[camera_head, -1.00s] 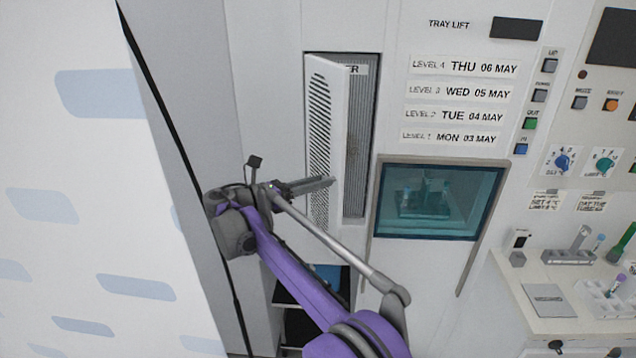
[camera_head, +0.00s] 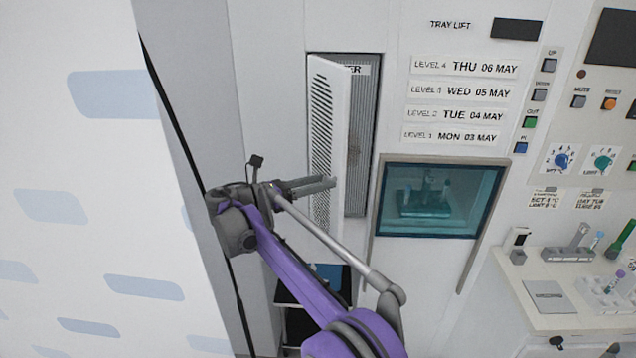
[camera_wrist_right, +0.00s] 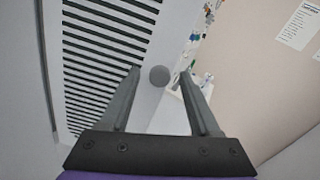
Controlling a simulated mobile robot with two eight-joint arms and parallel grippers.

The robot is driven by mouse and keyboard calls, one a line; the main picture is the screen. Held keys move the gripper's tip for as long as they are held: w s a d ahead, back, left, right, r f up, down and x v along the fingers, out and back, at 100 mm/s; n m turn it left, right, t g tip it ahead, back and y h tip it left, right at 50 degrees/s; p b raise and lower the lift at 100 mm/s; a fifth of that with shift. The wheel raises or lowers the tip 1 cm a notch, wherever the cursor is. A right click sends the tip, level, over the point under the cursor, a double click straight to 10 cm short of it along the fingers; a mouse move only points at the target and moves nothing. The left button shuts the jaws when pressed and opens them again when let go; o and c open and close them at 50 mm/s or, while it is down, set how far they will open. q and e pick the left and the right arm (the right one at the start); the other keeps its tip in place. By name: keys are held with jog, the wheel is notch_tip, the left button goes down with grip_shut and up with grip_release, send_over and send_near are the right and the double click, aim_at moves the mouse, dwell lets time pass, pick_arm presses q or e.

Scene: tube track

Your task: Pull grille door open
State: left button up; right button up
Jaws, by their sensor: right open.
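The grille door (camera_head: 322,130) is a tall white panel with dark slots, standing ajar in front of its recess in the head view. The slots also fill the upper left of the right wrist view (camera_wrist_right: 105,45). A round grey knob (camera_wrist_right: 160,76) shows on the door's plain margin. My right gripper (camera_head: 332,184) is at the lower part of the door. In the right wrist view its two fingers (camera_wrist_right: 160,78) are apart, with the knob seen between their tips; contact cannot be told. My left gripper is not in view.
The recess (camera_head: 361,140) behind the door shows a grey ribbed surface. A tray lift window (camera_head: 440,200) is right of it, with date labels above. A counter (camera_head: 570,315) with racks and tubes stands at the right. A dark shelf with a blue item (camera_head: 328,275) is below.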

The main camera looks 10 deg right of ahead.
jog(key=p, duration=0.1)
send_near(337, 140)
jog(key=x, duration=0.5)
jog(key=shift+d+r, duration=0.1)
jog(key=shift+d, duration=0.05)
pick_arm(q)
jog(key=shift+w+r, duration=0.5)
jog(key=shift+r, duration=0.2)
